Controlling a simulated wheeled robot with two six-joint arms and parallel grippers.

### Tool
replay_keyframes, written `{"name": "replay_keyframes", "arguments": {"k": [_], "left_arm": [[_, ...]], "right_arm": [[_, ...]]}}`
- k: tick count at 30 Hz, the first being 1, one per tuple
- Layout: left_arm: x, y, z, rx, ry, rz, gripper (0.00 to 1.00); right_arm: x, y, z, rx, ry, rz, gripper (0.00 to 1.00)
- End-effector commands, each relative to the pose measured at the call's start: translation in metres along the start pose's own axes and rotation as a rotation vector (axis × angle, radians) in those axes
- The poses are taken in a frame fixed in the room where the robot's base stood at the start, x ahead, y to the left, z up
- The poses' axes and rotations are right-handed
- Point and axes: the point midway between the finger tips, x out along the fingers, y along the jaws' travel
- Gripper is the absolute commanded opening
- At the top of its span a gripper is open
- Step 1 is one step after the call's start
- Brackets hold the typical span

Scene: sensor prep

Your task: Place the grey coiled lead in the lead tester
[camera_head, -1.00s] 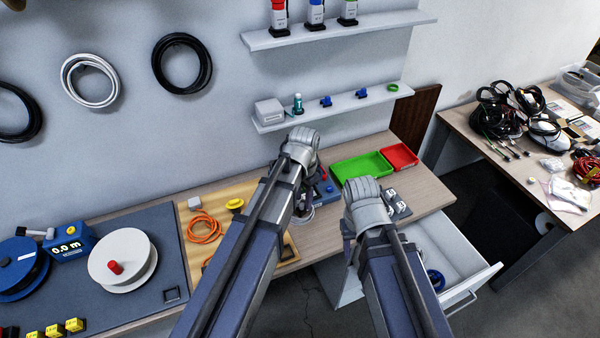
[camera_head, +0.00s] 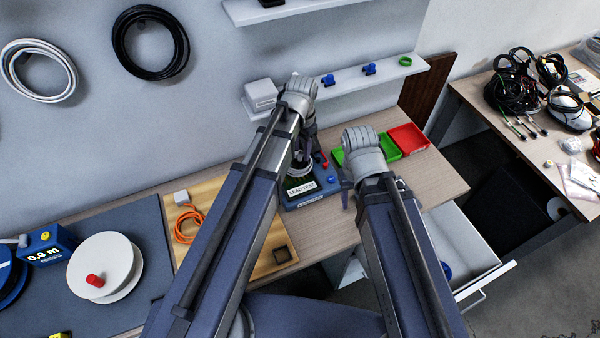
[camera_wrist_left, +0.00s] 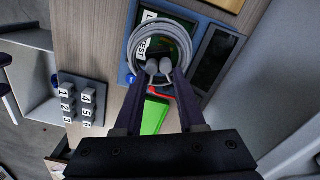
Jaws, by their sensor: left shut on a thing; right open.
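The grey coiled lead (camera_wrist_left: 136,50) is a round bundle in the left wrist view. My left gripper (camera_wrist_left: 159,68) is shut on its near side. The coil overlaps the green face of the lead tester (camera_wrist_left: 124,72); I cannot tell whether it touches it. In the head view the blue lead tester (camera_head: 306,199), with its "LEAD TEST" label, stands on the bench below my left gripper (camera_head: 301,165). There the arm and fingers hide most of the coil. My right gripper (camera_head: 347,194) is open and empty, just right of the tester.
A green tray (camera_head: 392,142) and a red tray (camera_head: 409,138) lie behind my right gripper. A shelf (camera_head: 345,88) runs above the tester. An open drawer (camera_head: 465,250) juts out at the front right. Numbered blocks (camera_wrist_left: 87,106) stand near the tester.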

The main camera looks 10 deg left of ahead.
Motion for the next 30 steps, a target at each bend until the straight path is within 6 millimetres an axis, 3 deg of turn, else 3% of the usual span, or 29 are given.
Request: {"name": "replay_keyframes", "arguments": {"k": [1, 9, 17, 27, 30], "left_arm": [[0.013, 0.0, 0.0, 0.0, 0.0, 0.0, 0.0], [0.053, 0.0, 0.0, 0.0, 0.0, 0.0, 0.0], [0.056, 0.0, 0.0, 0.0, 0.0, 0.0, 0.0], [0.092, 0.0, 0.0, 0.0, 0.0, 0.0, 0.0], [0.094, 0.0, 0.0, 0.0, 0.0, 0.0, 0.0]], "right_arm": [[0.012, -0.001, -0.001, -0.001, 0.0, 0.0, 0.5], [0.052, -0.005, -0.003, -0.002, 0.0, 0.001, 0.5], [0.055, -0.005, -0.004, -0.001, 0.0, 0.001, 0.5], [0.091, -0.009, -0.006, 0.0, 0.0, 0.001, 0.5], [0.093, -0.009, -0.006, 0.0, 0.0, 0.001, 0.5]]}}
